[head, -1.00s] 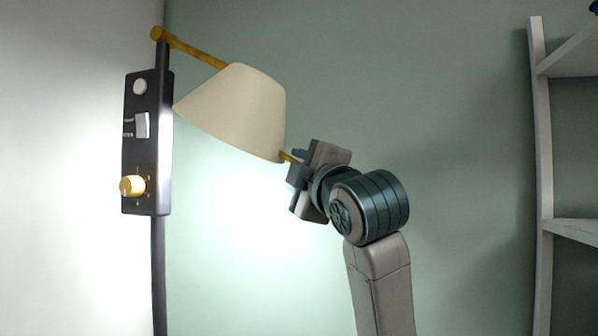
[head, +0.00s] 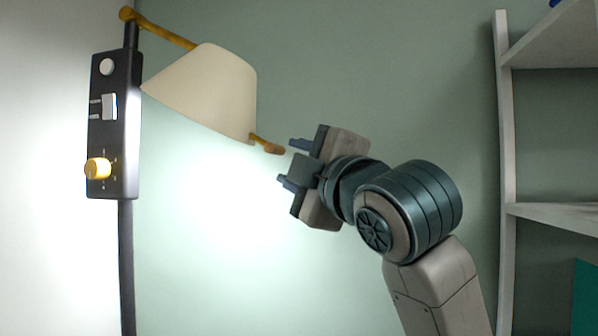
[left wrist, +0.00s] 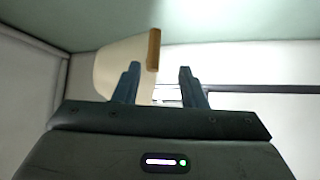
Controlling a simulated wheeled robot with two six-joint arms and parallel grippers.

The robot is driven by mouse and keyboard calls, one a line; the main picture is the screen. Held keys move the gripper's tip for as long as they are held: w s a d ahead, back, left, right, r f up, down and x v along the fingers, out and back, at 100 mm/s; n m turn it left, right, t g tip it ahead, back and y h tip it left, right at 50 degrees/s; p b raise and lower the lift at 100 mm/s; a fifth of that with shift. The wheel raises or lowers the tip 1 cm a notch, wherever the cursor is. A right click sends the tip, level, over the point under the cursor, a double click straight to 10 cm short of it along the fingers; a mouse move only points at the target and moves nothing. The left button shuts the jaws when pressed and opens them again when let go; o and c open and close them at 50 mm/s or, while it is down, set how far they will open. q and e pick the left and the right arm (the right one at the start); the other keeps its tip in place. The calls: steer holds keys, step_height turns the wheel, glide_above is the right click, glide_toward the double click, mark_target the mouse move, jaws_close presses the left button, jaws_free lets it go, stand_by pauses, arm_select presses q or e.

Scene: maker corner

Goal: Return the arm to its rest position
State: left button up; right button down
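My left gripper (head: 287,163) is open and empty, just to the right of and slightly below the lamp's yellow-brown handle (head: 266,145). A small gap shows between the handle and the fingertips. The cream lamp shade (head: 205,92) hangs tilted from a yellow-brown arm (head: 165,32) and light glows on the wall below it. In the left wrist view, my two fingers (left wrist: 160,85) stand apart with nothing between them; the shade (left wrist: 120,62) and the handle (left wrist: 154,50) are beyond them. My right gripper is in neither view.
A dark control panel (head: 122,150) with a white button, a rocker switch and a yellow knob (head: 97,168) is on the lamp's pole (head: 127,270) at left. A pale shelf unit (head: 506,150) stands at right. The wall between is bare.

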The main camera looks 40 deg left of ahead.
arm_select(q)
steer(key=shift+s+d+f, duration=0.1)
steer(key=shift+d, duration=0.25)
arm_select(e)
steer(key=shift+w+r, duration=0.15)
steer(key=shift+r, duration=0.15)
